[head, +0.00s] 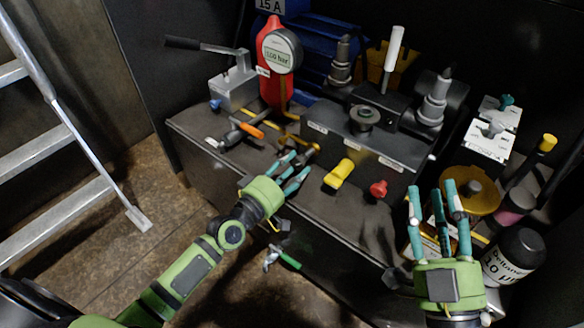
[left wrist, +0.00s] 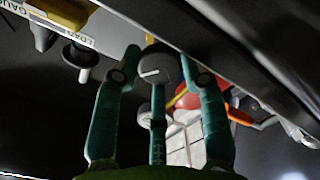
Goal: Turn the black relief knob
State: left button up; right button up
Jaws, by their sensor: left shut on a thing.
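The black relief knob (left wrist: 154,70) is round and dark with a white pointer line. In the left wrist view it sits between the teal fingers of my left gripper (left wrist: 160,66), which are closed around it. In the head view my left gripper (head: 296,164) is at the front of the dark valve block (head: 375,148), and its fingers hide the knob there. My right gripper (head: 435,192) is open and empty, in front of the bench's right end.
A yellow handle (head: 340,173) and a red knob (head: 378,188) stick out to the right of my left gripper. A red gauge (head: 282,52) stands behind.

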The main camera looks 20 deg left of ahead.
pick_arm(q)
jog(key=o, duration=1.1)
jog(key=shift+s+d+f, duration=0.1)
jog(key=shift+d+f, duration=0.15)
jog(key=shift+r, duration=0.1)
jog(key=shift+a, duration=0.1)
jog(key=shift+s+a, duration=0.1)
jog(key=shift+s, duration=0.1)
jog(key=v, duration=1.1)
jog(key=shift+s+r, duration=0.1)
jog(key=shift+s, duration=0.15)
